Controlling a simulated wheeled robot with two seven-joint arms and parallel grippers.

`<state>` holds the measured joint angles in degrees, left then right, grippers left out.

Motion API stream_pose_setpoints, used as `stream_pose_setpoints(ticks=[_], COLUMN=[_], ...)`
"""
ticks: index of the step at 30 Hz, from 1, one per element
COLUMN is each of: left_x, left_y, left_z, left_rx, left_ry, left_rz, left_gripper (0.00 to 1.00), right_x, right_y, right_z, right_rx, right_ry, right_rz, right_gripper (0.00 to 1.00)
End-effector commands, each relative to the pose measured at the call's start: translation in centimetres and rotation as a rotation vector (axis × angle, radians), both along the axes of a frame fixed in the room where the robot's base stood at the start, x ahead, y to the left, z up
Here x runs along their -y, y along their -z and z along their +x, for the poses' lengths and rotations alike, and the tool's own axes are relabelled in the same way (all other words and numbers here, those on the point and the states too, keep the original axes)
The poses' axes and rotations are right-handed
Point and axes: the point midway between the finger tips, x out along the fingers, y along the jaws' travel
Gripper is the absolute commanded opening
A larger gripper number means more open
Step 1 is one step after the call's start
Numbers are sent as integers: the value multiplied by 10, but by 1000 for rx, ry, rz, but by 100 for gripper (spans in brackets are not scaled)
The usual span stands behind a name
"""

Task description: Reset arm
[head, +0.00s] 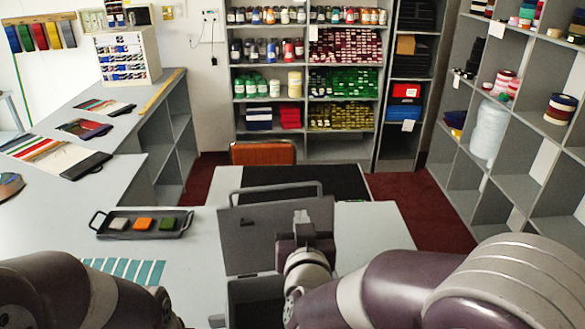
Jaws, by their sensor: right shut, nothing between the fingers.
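My right gripper (301,217) is shut and empty, pointing away from me over the counter. It appears in front of the raised grey lid (247,243) of an open case; I cannot tell whether it touches the lid. The right arm comes in from the lower right and hides part of the case body (252,292). My left arm shows only at the lower left, and its gripper is out of view.
A dark tray (104,230) with white, orange and green blocks sits left on the counter (205,265). Teal swatch strips (125,270) lie nearer. A black mat (338,181) lies behind the lid. An orange chair (262,153) stands beyond; shelves line the back and right.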

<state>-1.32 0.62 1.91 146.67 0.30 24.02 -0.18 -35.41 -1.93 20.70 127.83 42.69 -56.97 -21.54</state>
Motion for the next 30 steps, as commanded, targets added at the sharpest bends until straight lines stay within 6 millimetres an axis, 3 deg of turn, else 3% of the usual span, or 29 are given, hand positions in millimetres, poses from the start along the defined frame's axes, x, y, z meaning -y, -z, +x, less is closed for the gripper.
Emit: stream_pose_setpoints(ticks=[2, 4, 6, 8, 9, 12, 15, 18, 30], left_x=[0, 0, 0, 0, 0, 0, 0, 0, 0], left_y=[0, 0, 2, 7, 11, 18, 25, 29, 28], left_z=[0, 0, 0, 0, 0, 0, 0, 0, 0], left_rx=[0, 0, 0, 0, 0, 0, 0, 0, 0], left_ry=[0, 0, 0, 0, 0, 0, 0, 0, 0], left_rz=[0, 0, 0, 0, 0, 0, 0, 0, 0], left_gripper=[38, 38, 38, 38, 38, 38, 38, 38, 38], right_x=[-8, -27, -39, -23, -2, 58, 111, 138, 145], right_y=[13, 45, 91, 132, 155, 187, 198, 198, 197], right_z=[-2, -16, -45, -77, -100, -151, -181, -179, -177], right_rx=[-67, -224, -468, -710, -870, -1178, -1343, -1341, -1338], right_ry=[-35, -138, -259, -303, -300, -228, -127, -44, -18], right_rz=[26, 38, 24, -7, -33, -86, -100, -48, -26], right_gripper=[0, 0, 0, 0, 0, 0, 0, 0, 0])
